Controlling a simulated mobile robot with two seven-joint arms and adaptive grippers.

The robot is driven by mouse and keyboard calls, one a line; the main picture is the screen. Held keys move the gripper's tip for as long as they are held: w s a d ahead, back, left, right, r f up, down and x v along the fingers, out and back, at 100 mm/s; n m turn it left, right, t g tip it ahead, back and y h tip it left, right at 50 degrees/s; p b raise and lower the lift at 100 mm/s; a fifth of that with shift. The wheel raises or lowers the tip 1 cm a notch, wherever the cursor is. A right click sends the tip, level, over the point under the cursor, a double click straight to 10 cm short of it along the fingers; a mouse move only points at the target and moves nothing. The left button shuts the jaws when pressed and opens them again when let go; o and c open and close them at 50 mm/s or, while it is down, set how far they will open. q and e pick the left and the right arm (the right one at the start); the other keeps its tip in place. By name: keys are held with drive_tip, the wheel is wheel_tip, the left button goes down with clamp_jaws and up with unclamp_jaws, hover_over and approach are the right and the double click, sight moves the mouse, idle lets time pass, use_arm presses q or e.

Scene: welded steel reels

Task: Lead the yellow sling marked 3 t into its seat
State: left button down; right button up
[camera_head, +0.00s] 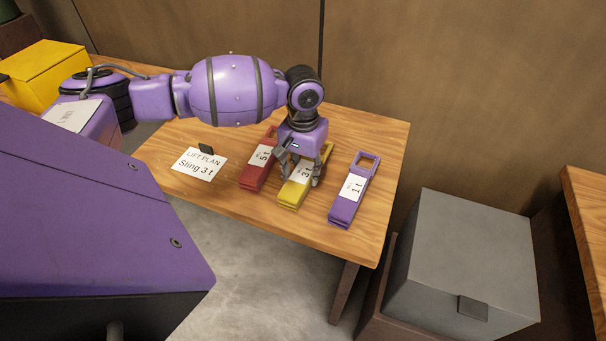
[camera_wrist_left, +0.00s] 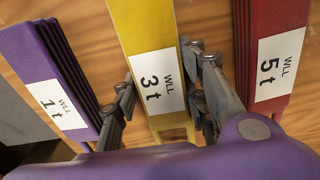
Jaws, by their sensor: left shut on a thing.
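The yellow sling marked 3 t (camera_head: 292,191) lies on the wooden table between two other slings. It also shows in the left wrist view (camera_wrist_left: 146,30), its label facing up. My left gripper (camera_head: 302,173) comes down over it from above, with one finger on each side. In the left wrist view my left gripper (camera_wrist_left: 163,103) is shut on the sling beside its label. The gripper hides part of the sling in the head view. No seat can be made out. My right gripper is in neither view.
A red sling marked 5 t (camera_head: 256,175) lies left of the yellow one, and a purple sling marked 1 t (camera_head: 344,208) lies right. A card reading "Lift plan, Sling 3 t" (camera_head: 199,163) is on the table. A grey box (camera_head: 465,255) stands beyond the table's right edge.

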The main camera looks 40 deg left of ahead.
sight(303, 171)
use_arm(q)
drive_tip(key=shift+r, duration=0.15)
drive_tip(key=shift+w+r, duration=0.1)
drive_tip(key=shift+r, duration=0.45)
wheel_tip(303, 171, up, 2)
drive_tip(key=shift+r, duration=0.15)
drive_tip(key=s+r, duration=0.2)
drive_tip(key=s+d+r+p, duration=0.1)
drive_tip(key=s+r, duration=0.1)
drive_tip(key=r, duration=0.1)
drive_tip(key=shift+s, duration=0.15)
drive_tip(key=s+d+r+p, duration=0.1)
drive_tip(key=s+r, duration=0.3)
drive_tip(key=s, duration=0.5)
drive_tip(key=shift+s+d+r, duration=0.2)
drive_tip(key=shift+s+d, duration=0.05)
drive_tip(key=shift+d, duration=0.5)
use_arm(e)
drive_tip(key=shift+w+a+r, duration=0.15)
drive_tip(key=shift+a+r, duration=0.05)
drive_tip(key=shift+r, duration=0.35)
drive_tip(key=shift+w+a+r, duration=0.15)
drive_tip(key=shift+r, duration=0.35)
